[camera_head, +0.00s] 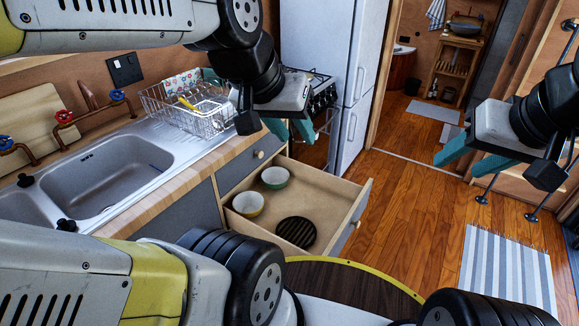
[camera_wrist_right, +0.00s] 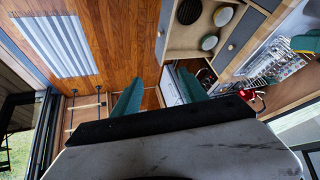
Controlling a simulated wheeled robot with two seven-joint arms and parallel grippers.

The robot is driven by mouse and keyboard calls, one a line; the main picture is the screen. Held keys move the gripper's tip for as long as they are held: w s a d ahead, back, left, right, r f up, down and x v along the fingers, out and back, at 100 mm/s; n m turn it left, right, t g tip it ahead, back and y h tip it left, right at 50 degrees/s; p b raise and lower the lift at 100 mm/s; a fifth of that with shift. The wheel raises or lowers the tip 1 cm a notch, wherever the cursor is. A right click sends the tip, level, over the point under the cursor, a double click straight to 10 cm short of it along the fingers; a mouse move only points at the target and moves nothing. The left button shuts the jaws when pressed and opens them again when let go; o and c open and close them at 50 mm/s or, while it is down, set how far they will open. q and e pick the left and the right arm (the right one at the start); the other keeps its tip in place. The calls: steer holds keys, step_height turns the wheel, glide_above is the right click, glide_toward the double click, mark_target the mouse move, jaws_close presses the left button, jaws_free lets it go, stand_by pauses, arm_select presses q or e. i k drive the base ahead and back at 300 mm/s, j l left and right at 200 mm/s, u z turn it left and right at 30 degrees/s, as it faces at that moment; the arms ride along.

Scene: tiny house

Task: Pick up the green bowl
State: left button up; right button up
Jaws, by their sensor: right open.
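The green bowl (camera_head: 275,177) stands upright in an open wooden drawer, at its far end in the head view. It also shows in the right wrist view (camera_wrist_right: 209,43), small and dim. My left gripper (camera_head: 290,131) hangs above and beyond the drawer, apart from the bowl; its green fingers point down, and their gap is unclear. My right gripper (camera_head: 474,157) is open and empty, well to the right of the drawer above the floor. Its two fingers (camera_wrist_right: 158,98) stand apart in the right wrist view.
A yellow-sided bowl (camera_head: 248,205) and a black round trivet (camera_head: 296,232) share the drawer (camera_head: 328,200). A dish rack (camera_head: 195,108) and sink (camera_head: 105,180) are left, a white fridge (camera_head: 330,50) behind. A dark round tabletop (camera_head: 345,286) stands in front.

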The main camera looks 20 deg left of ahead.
mark_target(275, 179)
steer(key=i+j+u, duration=0.3)
steer(key=j, duration=0.25)
steer(key=i+j+u, duration=0.35)
steer(key=j, duration=0.15)
